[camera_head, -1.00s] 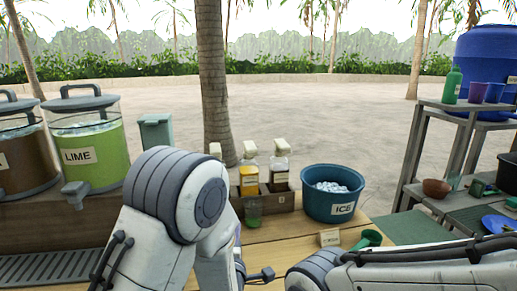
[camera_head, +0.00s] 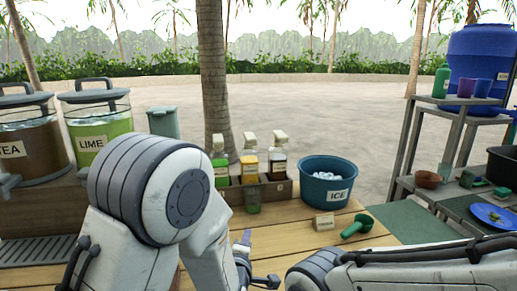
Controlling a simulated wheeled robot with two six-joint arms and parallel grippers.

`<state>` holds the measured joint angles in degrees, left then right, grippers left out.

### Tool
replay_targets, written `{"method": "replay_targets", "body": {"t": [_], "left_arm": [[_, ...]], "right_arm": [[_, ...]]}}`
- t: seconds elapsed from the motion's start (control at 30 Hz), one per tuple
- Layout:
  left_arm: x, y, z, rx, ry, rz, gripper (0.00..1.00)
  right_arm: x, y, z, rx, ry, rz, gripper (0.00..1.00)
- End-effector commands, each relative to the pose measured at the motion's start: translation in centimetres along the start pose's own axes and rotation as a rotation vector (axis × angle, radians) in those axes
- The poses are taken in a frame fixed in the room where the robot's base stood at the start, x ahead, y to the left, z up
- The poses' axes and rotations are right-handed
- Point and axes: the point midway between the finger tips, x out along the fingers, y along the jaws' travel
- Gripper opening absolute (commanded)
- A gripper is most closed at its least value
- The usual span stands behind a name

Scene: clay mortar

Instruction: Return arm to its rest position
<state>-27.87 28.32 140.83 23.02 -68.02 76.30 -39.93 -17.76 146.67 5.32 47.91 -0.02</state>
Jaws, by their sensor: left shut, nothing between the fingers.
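My left arm (camera_head: 160,195) comes in from the lower left, its big ribbed joint raised in front of the counter. My left gripper (camera_head: 246,240) shows only in part beyond that arm, low over the wooden counter (camera_head: 290,238). Its fingers are shut with nothing between them. My right arm (camera_head: 400,268) lies across the bottom right. Its gripper is out of the picture.
A wooden caddy (camera_head: 279,189) with several bottles stands beyond the left gripper. The blue ICE tub (camera_head: 328,190), a small label block (camera_head: 325,222) and a green scoop (camera_head: 357,226) are to its right. TEA (camera_head: 35,150) and LIME (camera_head: 92,135) dispensers stand left.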

Motion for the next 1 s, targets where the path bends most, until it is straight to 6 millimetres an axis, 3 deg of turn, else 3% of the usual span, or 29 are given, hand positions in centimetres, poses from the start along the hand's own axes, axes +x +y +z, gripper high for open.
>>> {"method": "replay_targets", "body": {"t": [0.27, 0.37, 0.53, 0.7, 1.0], "left_arm": [[-2.4, -2.9, 4.3, 0.247, -0.198, -0.193, 0.0], [-4.8, -4.7, 6.4, 0.408, -0.333, -0.284, 0.0], [-11.0, -8.1, 8.8, 0.744, -0.623, -0.422, 0.0], [-17.9, -11.1, 8.9, 1.058, -0.914, -0.503, 0.0], [-26.1, -14.0, 6.3, 1.4, -1.26, -0.555, 0.0]], "right_arm": [[2.1, 0.1, 0.1, 0.0, 0.0, 0.0, 0.0], [3.2, 0.2, 0.2, 0.0, 0.0, 0.0, 0.0], [5.1, 0.4, 0.3, 0.0, 0.0, 0.0, 0.0], [6.6, 0.5, 0.4, 0.0, 0.0, 0.0, 0.0], [8.1, 0.6, 0.4, 0.0, 0.0, 0.0, 0.0]]}}
